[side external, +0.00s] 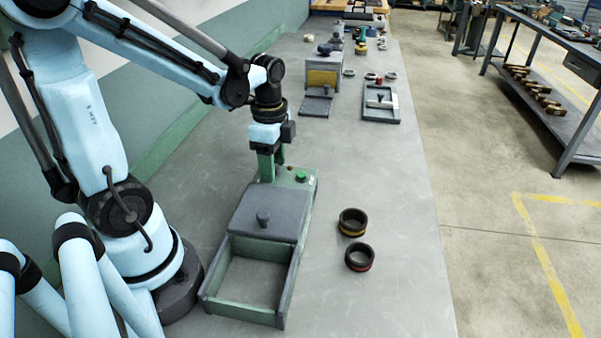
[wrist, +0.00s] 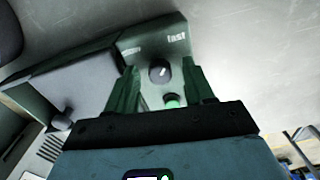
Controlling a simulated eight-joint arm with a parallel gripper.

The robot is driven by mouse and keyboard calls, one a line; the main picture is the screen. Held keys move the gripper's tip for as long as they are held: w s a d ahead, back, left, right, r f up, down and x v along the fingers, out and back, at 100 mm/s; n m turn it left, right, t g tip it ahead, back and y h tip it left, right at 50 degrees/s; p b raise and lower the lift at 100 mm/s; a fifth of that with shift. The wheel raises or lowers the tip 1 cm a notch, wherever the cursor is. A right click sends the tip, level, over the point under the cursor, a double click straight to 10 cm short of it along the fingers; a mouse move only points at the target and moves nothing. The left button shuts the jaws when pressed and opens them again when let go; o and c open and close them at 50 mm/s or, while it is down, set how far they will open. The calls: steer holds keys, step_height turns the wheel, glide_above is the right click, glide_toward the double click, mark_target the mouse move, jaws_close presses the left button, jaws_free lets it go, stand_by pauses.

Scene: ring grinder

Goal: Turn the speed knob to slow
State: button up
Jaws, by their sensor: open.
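The ring grinder (side external: 310,205) is a green-framed box with a grey lid on the table. In the wrist view, its green panel (wrist: 150,50) carries a dark round speed knob (wrist: 159,72) with a white mark pointing up and right, toward the "fast" label (wrist: 177,38). A blurred label, probably "slow" (wrist: 130,52), is at the left. A green button (wrist: 171,100) sits below the knob and also shows in the side view (side external: 302,176). My gripper (wrist: 159,66) is open, its green fingers on either side of the knob in this view; contact cannot be told. In the side view, my gripper (side external: 267,168) hides the knob.
The grinder's lid has a dark handle (side external: 263,219), with an open compartment (side external: 283,318) in front. Two dark rings, one yellow-banded (side external: 352,222) and one red-banded (side external: 359,257), lie to the right. A second box (side external: 323,77) and a tray (side external: 381,117) stand farther back.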

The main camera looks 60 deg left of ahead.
steer(key=shift+c, duration=0.5)
jaws_close()
steer(key=shift+n, duration=0.3)
steer(key=n, duration=0.3)
steer(key=shift+n, duration=0.3)
steer(key=n, duration=0.3)
steer(key=shift+n, duration=0.3)
steer(key=n, duration=0.4)
steer(key=shift+n, duration=2)
